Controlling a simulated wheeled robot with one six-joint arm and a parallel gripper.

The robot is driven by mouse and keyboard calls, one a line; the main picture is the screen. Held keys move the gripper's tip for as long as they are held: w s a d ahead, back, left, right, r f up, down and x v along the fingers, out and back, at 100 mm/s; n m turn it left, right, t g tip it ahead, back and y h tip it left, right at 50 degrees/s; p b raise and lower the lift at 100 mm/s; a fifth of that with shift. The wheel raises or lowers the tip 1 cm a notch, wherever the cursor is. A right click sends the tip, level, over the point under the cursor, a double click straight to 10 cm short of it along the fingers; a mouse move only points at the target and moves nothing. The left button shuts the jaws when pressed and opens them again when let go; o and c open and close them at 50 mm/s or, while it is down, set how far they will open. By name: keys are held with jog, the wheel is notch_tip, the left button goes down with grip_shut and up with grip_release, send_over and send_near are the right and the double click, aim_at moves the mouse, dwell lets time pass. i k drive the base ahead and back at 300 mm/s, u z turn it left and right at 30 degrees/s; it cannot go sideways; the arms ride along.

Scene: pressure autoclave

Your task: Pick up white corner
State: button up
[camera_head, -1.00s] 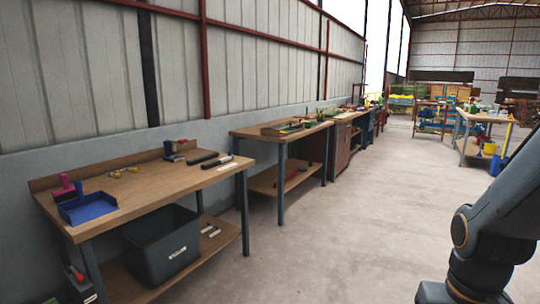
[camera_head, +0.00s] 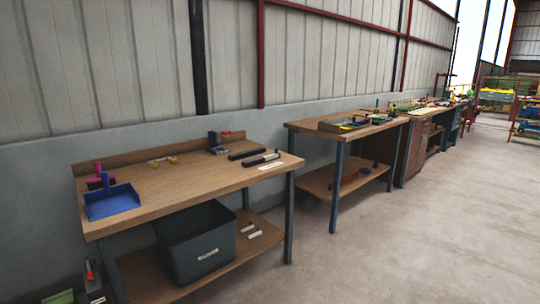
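Two small whitish pieces lie on the lower shelf of the near workbench, just right of the dark bin; the upper one (camera_head: 246,228) and the lower one (camera_head: 255,234) are side by side. They may be white corners, but they are too small to tell their shape. A flat white label-like strip (camera_head: 271,166) lies on the bench top near its front right edge. My gripper is not in this view.
The near workbench (camera_head: 205,182) carries a blue dustpan (camera_head: 112,202) and dark tools (camera_head: 247,154). A dark grey bin (camera_head: 205,245) stands on its lower shelf. A second workbench (camera_head: 372,135) stands further back. Open concrete floor (camera_head: 420,235) lies on the right.

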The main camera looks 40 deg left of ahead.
aim_at(275, 155)
jog(key=u, duration=0.7)
jog(key=i, duration=0.95)
jog(key=u, duration=0.9)
